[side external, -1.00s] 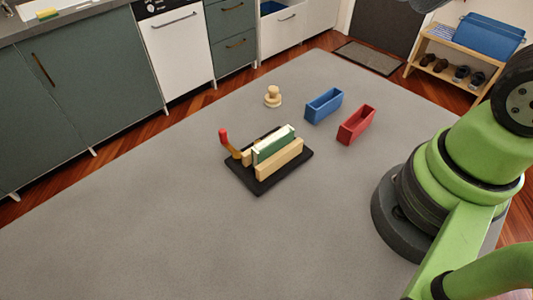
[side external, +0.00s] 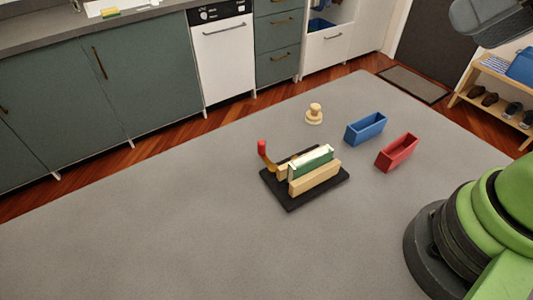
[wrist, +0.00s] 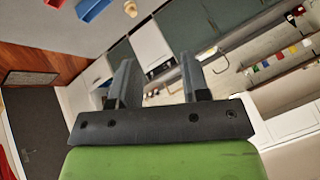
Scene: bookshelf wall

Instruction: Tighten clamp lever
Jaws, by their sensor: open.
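The clamp stands on a black base (side external: 290,205) on the grey surface in the side view. Its lever (side external: 263,153) has a red handle that points up at the left end of the clamp. A green and white block (side external: 312,168) sits between wooden jaws, with the front wooden jaw (side external: 316,179) nearest the camera. Whether the jaws touch the block is too small to tell. My gripper (wrist: 157,75) is open and empty in the wrist view, its two fingers apart. It points away from the clamp, towards the cabinets. The clamp is not in the wrist view.
A blue open box (side external: 365,129) and a red open box (side external: 397,152) stand right of the clamp. A wooden knob-shaped piece (side external: 314,114) stands behind it. The grey surface left and in front of the clamp is clear. A shoe rack (side external: 497,100) is at the far right.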

